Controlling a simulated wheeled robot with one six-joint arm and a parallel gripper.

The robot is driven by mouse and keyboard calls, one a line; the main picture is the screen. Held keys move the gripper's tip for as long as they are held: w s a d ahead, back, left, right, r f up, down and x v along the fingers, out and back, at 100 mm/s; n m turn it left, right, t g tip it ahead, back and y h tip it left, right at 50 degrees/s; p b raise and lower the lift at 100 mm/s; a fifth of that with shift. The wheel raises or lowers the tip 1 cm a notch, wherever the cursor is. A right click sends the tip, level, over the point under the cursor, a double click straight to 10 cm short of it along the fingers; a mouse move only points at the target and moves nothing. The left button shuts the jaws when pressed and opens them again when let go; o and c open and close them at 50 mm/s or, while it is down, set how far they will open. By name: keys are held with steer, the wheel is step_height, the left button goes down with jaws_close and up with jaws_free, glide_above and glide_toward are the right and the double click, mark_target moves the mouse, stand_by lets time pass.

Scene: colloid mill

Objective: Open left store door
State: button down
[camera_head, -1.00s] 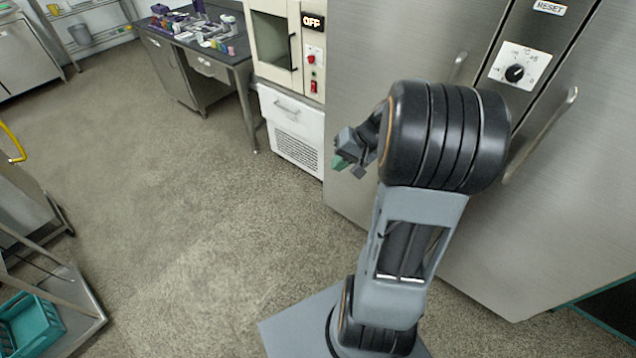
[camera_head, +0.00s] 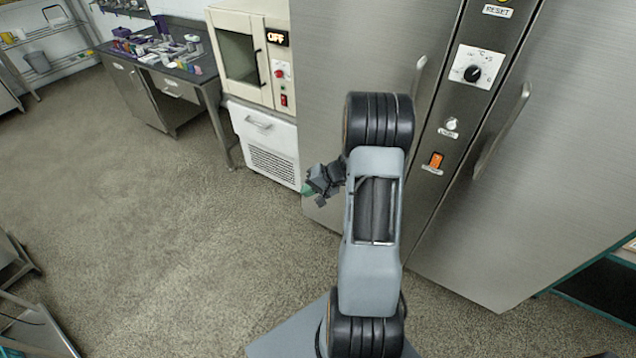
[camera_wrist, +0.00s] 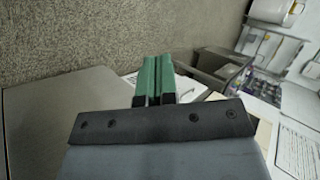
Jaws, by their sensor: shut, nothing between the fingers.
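The store is a tall stainless steel cabinet with two doors. Its left door (camera_head: 345,60) has an upright bar handle (camera_head: 414,92) along its right edge, and it looks closed. The right door (camera_head: 560,150) has its own bar handle (camera_head: 502,130) and also looks closed. My gripper (camera_head: 307,190) is in front of the left door's lower left part, well to the left of and below the left handle. In the wrist view, its green fingers (camera_wrist: 154,78) are together with nothing between them. The part of the door behind my arm is hidden.
A control strip between the doors carries a dial (camera_head: 472,73) and an orange switch (camera_head: 433,161). A cream oven (camera_head: 240,60) on a white drawer unit (camera_head: 265,140) stands left of the store. A dark bench (camera_head: 165,60) is farther left. Open floor (camera_head: 150,230) lies left of my arm.

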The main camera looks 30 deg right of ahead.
steer(key=shift+w+a+r+p, duration=0.15)
steer(key=shift+w+a+p, duration=0.3)
steer(key=shift+w+a, duration=0.8)
steer(key=shift+s+a, duration=0.1)
stand_by(0.6)
